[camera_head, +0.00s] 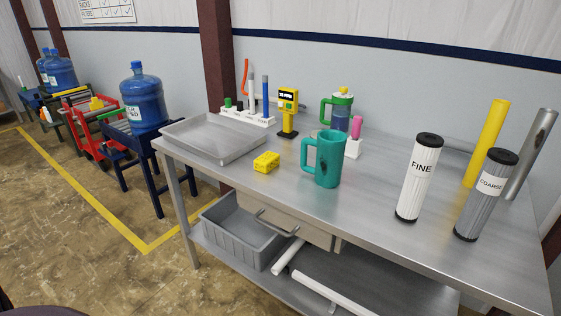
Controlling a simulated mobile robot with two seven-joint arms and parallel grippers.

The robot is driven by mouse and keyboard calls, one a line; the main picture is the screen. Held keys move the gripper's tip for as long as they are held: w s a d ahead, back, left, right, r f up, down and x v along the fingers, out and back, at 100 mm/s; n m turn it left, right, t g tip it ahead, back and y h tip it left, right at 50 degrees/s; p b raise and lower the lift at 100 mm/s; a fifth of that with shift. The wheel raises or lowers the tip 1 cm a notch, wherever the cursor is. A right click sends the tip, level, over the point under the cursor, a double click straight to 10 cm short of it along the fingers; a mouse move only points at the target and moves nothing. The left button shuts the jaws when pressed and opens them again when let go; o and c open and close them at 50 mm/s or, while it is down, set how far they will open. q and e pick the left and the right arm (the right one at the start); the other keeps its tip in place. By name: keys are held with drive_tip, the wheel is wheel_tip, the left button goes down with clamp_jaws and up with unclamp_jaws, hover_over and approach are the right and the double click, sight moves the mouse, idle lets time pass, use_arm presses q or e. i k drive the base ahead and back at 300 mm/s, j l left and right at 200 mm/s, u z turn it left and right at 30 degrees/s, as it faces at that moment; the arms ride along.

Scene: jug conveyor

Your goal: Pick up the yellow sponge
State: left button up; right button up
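A small yellow sponge (266,162) lies flat on the metal workbench (345,213). It is between the grey metal tray on its left and the teal mug (324,160) on its right, apart from both. Its whole top and front show, and nothing covers it. Neither of my grippers is in view.
The shallow tray (212,154) is empty at the bench's left end. Filter cartridges labelled FINE (418,178) and COARSE (486,195) stand upright on the right. A yellow meter (287,112) stands behind the sponge. Bare bench lies in front of the cartridges.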

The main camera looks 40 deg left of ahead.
sight(268, 160)
drive_tip(key=i+j, duration=0.2)
drive_tip(key=j, duration=0.15)
drive_tip(key=i+j, duration=0.2)
drive_tip(key=j, duration=0.15)
drive_tip(key=i+j, duration=0.2)
drive_tip(key=j, duration=0.15)
drive_tip(key=i+j, duration=0.15)
drive_tip(key=j, duration=0.2)
drive_tip(key=i+j, duration=0.2)
drive_tip(key=j, duration=0.2)
drive_tip(key=k+u, duration=0.1)
drive_tip(key=u, duration=0.3)
drive_tip(key=k+l+u, duration=0.1)
drive_tip(key=u, duration=0.25)
drive_tip(key=k+u, duration=0.2)
drive_tip(key=u, duration=0.2)
